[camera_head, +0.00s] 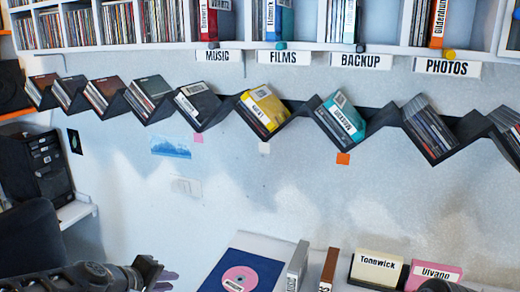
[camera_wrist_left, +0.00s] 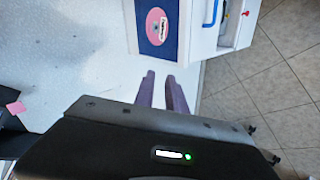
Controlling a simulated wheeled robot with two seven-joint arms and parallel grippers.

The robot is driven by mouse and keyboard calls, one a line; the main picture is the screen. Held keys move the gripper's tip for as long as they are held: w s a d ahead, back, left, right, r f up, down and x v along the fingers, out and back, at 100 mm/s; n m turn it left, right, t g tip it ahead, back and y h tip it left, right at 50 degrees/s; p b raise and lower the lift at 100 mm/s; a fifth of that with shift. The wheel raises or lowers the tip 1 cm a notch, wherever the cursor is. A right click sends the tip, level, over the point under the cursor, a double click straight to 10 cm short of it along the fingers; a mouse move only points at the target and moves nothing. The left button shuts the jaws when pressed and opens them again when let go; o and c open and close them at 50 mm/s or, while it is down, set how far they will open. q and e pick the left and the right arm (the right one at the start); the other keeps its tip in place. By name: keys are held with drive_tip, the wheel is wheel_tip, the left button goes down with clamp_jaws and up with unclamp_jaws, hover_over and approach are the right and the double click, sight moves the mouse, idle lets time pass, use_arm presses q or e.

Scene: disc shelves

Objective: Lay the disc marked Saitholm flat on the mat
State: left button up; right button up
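A pink disc (camera_head: 240,279) with a small white label lies flat on the dark blue mat (camera_head: 222,285). The label is too small to read, so I cannot tell if it is Saitholm. In the left wrist view the disc (camera_wrist_left: 157,27) and mat (camera_wrist_left: 172,46) lie beyond the fingertips. My left gripper (camera_head: 163,274) is left of the mat and apart from it. Its two purple fingers (camera_wrist_left: 160,78) stand apart with nothing between them. A brown case (camera_head: 330,266) has a label that seems to start with S, cut off by the picture edge. My right gripper is not visible.
Right of the mat stand a grey case (camera_head: 298,262), a cream Tonnwick case (camera_head: 377,268) and a pink Ulvann case (camera_head: 434,273). A zigzag wall rack (camera_head: 295,106) holds several cases. Above it is a shelf labelled MUSIC, FILMS, BACKUP, PHOTOS (camera_head: 447,67).

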use_arm(q)
drive_tip(key=s+d+f+m+g+y, duration=0.1)
drive_tip(key=s+d+f+m+g, duration=0.2)
drive_tip(key=f, duration=0.8)
drive_tip(key=s+d+f+m, duration=0.25)
drive_tip(key=s+f, duration=0.25)
drive_tip(key=f, duration=0.7)
drive_tip(key=s+d+f+m+g, duration=0.1)
drive_tip(key=s+d+f, duration=0.2)
drive_tip(key=s, duration=0.3)
drive_tip(key=s+d+f+m+g+h, duration=0.1)
drive_tip(key=s+d+f+g, duration=0.1)
drive_tip(key=s+f, duration=0.4)
drive_tip(key=s+d+f+m+g, duration=0.1)
drive_tip(key=s+d+f, duration=0.3)
drive_tip(key=s, duration=0.4)
drive_tip(key=shift+s+f+g, duration=0.2)
drive_tip(key=shift+f+g, duration=0.3)
drive_tip(key=shift+g, duration=0.2)
